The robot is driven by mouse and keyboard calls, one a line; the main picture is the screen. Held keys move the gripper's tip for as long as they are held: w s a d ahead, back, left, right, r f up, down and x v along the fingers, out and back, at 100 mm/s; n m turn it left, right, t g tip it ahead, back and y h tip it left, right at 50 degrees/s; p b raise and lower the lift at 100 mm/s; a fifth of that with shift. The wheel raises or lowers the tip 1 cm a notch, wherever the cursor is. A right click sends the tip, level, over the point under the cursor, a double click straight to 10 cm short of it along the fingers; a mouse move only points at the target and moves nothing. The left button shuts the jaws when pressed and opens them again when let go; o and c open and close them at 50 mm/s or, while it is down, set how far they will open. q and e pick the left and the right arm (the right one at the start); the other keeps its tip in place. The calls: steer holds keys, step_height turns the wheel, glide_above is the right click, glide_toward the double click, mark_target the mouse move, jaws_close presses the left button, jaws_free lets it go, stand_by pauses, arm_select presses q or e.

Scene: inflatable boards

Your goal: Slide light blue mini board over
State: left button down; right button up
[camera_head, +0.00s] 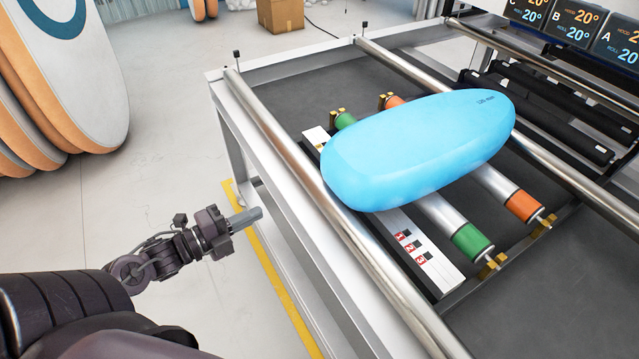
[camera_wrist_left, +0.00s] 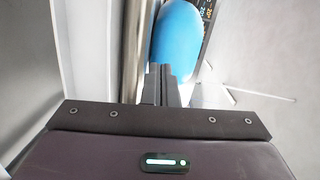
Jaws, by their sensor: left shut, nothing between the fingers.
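The light blue mini board (camera_head: 420,145) lies flat and slanted across the rollers of the metal frame table, between two long steel rails. Its near left end reaches close to the near rail (camera_head: 330,200). My left gripper (camera_head: 250,217) is shut and empty, outside the table's left edge, apart from the board. In the left wrist view the shut fingers (camera_wrist_left: 161,85) point toward the blue board (camera_wrist_left: 176,45), with the steel rail (camera_wrist_left: 132,50) to their left. My right gripper is not in view.
Rollers with green (camera_head: 470,241) and orange (camera_head: 523,205) ends lie under the board, beside a white strip numbered 1, 2, 3 (camera_head: 418,251). Larger boards (camera_head: 75,75) stand at the left. A cardboard box (camera_head: 280,14) and display screens (camera_head: 575,22) are at the back.

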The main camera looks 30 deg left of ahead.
mark_target(331, 180)
arm_select(q)
steer(key=w+d+r, duration=0.1)
steer(key=w+d, duration=0.2)
steer(key=w+d+r+m+h, duration=0.1)
steer(key=w+d, duration=0.2)
steer(key=w, duration=0.1)
steer(key=w+d+r+m, duration=0.1)
steer(key=w+d, duration=0.2)
steer(key=shift+w+d+r+h, duration=0.15)
steer(key=shift+w+r+h, duration=0.15)
steer(key=shift+w+r, duration=0.1)
steer(key=shift+w+d+f+p, duration=0.1)
steer(key=shift+w+d+p, duration=0.25)
steer(key=shift+w, duration=0.2)
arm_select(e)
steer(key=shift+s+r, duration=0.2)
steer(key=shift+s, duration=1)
